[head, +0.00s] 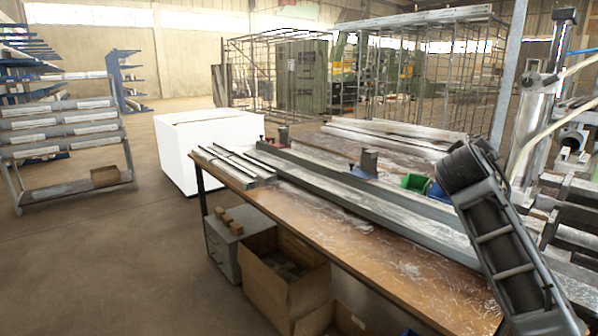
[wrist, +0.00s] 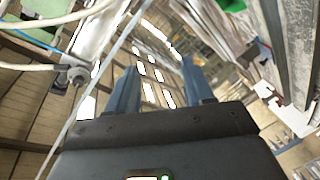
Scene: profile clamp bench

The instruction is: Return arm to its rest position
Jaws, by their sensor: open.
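My gripper (wrist: 160,66) shows in the wrist view, its two blue-grey fingers spread apart with nothing between them. The wrist view is strongly tilted and looks past the fingers toward roof windows and the hall. A dark arm section, which looks like my own arm, rises at the right of the head view over the workbench (head: 330,240). I cannot make out the fingers in the head view. Long grey metal profiles (head: 375,210) lie along the bench, with shorter profiles (head: 236,162) at its left end. Clamps with grey blocks (head: 369,160) stand along the long profile.
A green bin (head: 414,182) sits on the bench near the arm. Machine parts and a post (head: 532,115) crowd the right side. A white box (head: 205,145) stands behind the bench. A cardboard box (head: 283,272) is below it. Floor at left is clear, before a rack (head: 65,130).

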